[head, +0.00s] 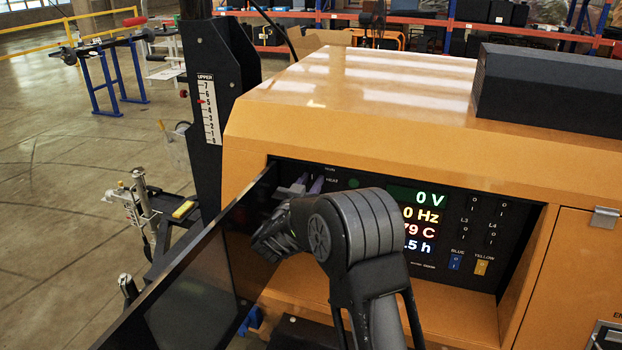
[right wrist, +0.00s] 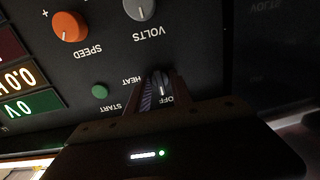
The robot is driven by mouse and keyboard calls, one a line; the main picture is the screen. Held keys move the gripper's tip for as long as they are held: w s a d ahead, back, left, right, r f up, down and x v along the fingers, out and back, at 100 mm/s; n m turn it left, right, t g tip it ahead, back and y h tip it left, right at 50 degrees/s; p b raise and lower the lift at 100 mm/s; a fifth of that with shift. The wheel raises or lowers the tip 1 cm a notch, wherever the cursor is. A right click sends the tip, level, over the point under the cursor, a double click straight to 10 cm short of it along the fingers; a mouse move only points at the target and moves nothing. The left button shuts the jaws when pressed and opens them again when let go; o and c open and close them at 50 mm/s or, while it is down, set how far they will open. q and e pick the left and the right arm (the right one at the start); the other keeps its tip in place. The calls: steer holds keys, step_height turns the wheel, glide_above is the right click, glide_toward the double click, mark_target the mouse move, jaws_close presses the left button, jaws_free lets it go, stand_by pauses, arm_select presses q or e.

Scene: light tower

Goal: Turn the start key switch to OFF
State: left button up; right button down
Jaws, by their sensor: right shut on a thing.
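The start key switch (right wrist: 162,82) is a grey knob on the black control panel, in the right wrist view, which shows the panel upside down. HEAT and OFF labels sit beside it. A white mark on the knob lies near the OFF label; its exact setting is hard to tell. My right gripper (right wrist: 160,95) has its two fingers on either side of the knob and is shut on it. In the head view my right gripper (head: 308,185) reaches the panel's left end, and my wrist hides most of the switch. My left gripper is not in view.
The panel also carries a green button (right wrist: 99,91), an orange SPEED knob (right wrist: 69,27), a grey VOLTS knob (right wrist: 139,8) and lit displays (head: 418,197). The panel is recessed in an orange housing (head: 350,100). An open dark door (head: 190,290) stands close left of my wrist.

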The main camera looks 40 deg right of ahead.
stand_by(0.5)
steer(key=c, duration=1.5)
jaws_free()
steer(key=b+v, duration=0.2)
steer(key=v, duration=0.6)
